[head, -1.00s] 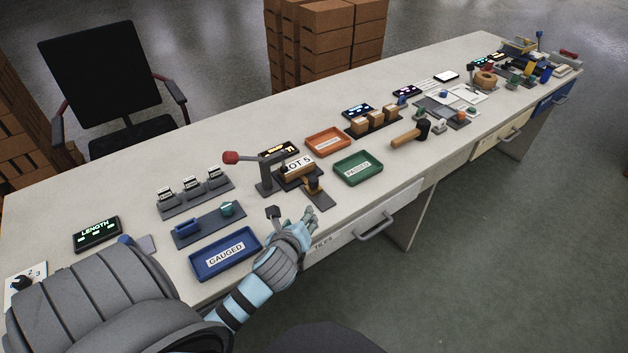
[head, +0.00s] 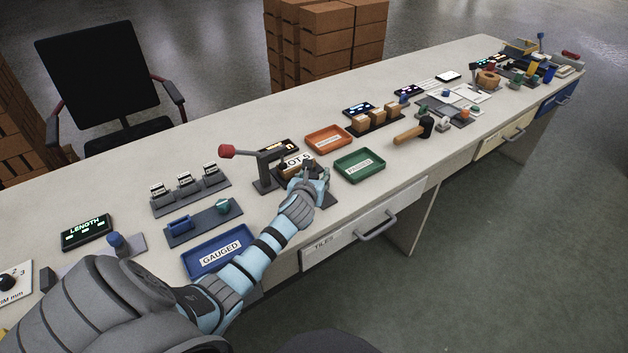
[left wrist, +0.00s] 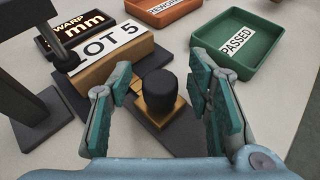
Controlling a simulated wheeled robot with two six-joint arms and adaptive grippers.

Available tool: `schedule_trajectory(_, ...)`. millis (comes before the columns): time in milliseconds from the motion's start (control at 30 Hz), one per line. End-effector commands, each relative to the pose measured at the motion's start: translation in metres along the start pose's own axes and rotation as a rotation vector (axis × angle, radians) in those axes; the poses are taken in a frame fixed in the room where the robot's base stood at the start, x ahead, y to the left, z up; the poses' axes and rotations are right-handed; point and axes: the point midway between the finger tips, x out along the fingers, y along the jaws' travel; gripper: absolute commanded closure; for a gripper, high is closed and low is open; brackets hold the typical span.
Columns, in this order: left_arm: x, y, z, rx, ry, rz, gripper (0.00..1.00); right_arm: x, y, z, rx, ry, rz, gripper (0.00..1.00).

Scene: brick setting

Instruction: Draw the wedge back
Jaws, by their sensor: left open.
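The wedge (left wrist: 153,107) is a brass-coloured piece with a black knob (left wrist: 160,88) on top. It lies on a dark base plate against a brown brick labelled LOT 5 (left wrist: 115,61) in the left wrist view. My left gripper (left wrist: 160,78) is open, with a finger pad on each side of the knob and gaps showing. In the head view my left gripper (head: 311,178) covers most of the wedge. The LOT 5 brick (head: 296,163) shows partly behind it, next to a lever stand with a red knob (head: 227,151). My right gripper is not in view.
A green PASSED tray (head: 360,178) stands close to the right of my gripper, with an orange tray (head: 328,151) behind. A blue GAUGED tray (head: 217,271) lies under my forearm. A mallet (head: 408,135) lies farther right. A WARP display (left wrist: 88,20) stands behind the brick.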

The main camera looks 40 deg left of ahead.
Motion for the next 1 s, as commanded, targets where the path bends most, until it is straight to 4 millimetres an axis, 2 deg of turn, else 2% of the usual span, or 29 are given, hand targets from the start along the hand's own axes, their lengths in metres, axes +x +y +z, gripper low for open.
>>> schedule_trajectory(200,0.000,0.000,0.001,0.000,0.000,0.000,0.54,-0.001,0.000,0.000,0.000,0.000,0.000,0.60)
schedule_trajectory(500,0.000,0.000,0.001,0.000,0.000,0.000,1.00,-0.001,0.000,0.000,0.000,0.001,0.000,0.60)
schedule_trajectory(733,-0.002,-0.001,0.001,0.000,0.001,0.000,1.00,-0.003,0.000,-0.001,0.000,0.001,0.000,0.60)
schedule_trajectory(1000,-0.031,-0.031,-0.007,-0.001,0.005,-0.001,1.00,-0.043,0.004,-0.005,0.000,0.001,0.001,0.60)
